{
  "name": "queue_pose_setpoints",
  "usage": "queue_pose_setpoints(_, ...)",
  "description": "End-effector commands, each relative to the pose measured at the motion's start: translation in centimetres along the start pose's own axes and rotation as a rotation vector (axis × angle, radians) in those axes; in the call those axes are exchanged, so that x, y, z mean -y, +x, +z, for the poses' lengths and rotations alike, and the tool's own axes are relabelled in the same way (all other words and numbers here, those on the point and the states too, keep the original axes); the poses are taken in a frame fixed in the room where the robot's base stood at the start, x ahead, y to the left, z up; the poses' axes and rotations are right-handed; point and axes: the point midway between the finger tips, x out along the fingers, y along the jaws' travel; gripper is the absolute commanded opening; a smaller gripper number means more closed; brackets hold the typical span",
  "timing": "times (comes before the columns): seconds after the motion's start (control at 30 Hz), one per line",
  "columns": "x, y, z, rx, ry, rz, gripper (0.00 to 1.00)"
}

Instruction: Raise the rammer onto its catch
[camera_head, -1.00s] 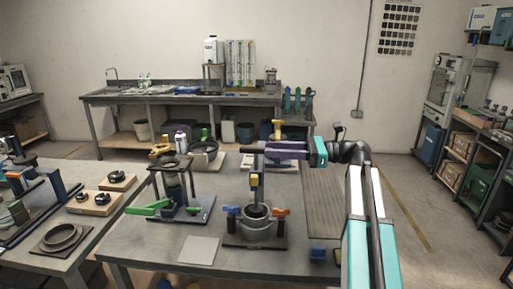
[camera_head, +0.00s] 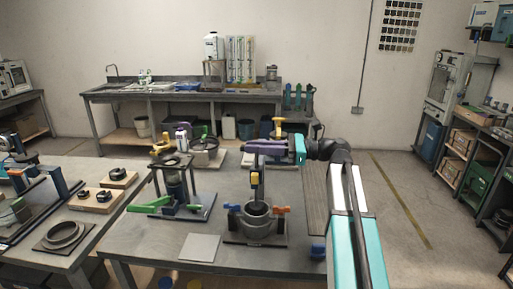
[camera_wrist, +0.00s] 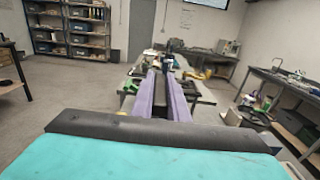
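The rammer (camera_head: 257,190) is a dark upright rod with a yellow block (camera_head: 254,179) partway up. It stands over a grey cylindrical mould (camera_head: 257,225) on a dark base plate, and its lower end reaches the mould's mouth. My gripper (camera_head: 250,147) has long purple fingers and comes in level from the right, at the top of the upright. In the wrist view the two fingers (camera_wrist: 161,95) point forward with a narrow dark gap between them. I see no clear grip on the rammer; the contact at the fingertips is too small to tell. The catch is not clearly distinguishable.
A blue wing (camera_head: 232,207) and an orange wing (camera_head: 283,208) flank the mould. A stand with a green lever (camera_head: 150,205) is to the left. A flat grey plate (camera_head: 199,248) lies in front. Purple and yellow-handled items stand behind.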

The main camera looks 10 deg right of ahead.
Motion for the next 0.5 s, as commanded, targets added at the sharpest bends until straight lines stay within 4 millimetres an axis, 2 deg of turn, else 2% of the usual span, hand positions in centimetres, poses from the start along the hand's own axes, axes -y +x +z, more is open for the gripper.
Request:
queue_pose_setpoints(0.03,0.0,0.0,0.0,0.0,0.0,0.0,0.04)
queue_pose_setpoints(0.07,0.0,0.0,0.0,0.0,0.0,-0.001,0.0)
queue_pose_setpoints(0.33,0.0,-0.1,0.1,0.0,0.0,-0.001,0.0)
queue_pose_setpoints(0.5,0.0,-0.1,1.2,0.0,-0.001,-0.001,0.0)
